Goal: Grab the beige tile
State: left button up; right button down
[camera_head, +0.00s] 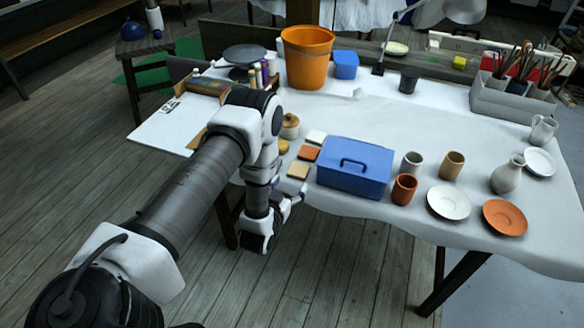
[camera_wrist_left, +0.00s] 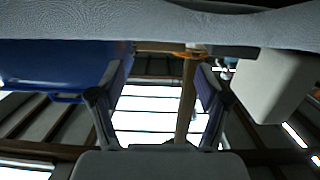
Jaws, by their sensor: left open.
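That view appears upside down, with the tablecloth along the top and the blue box (camera_wrist_left: 60,65) at left. My right gripper is not in view.
An orange tile (camera_head: 308,153) and a white tile (camera_head: 316,137) lie behind the beige one. Cups and saucers stand right of the box. A pale block-like object (camera_wrist_left: 275,80) is at right in the wrist view.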

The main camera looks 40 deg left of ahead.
aim_at(299, 169)
pick_arm(q)
jog(key=p+x, duration=0.1)
jog(key=x, duration=0.5)
jog(key=shift+w+a, duration=0.2)
jog(key=shift+d, duration=0.1)
jog(key=c, duration=1)
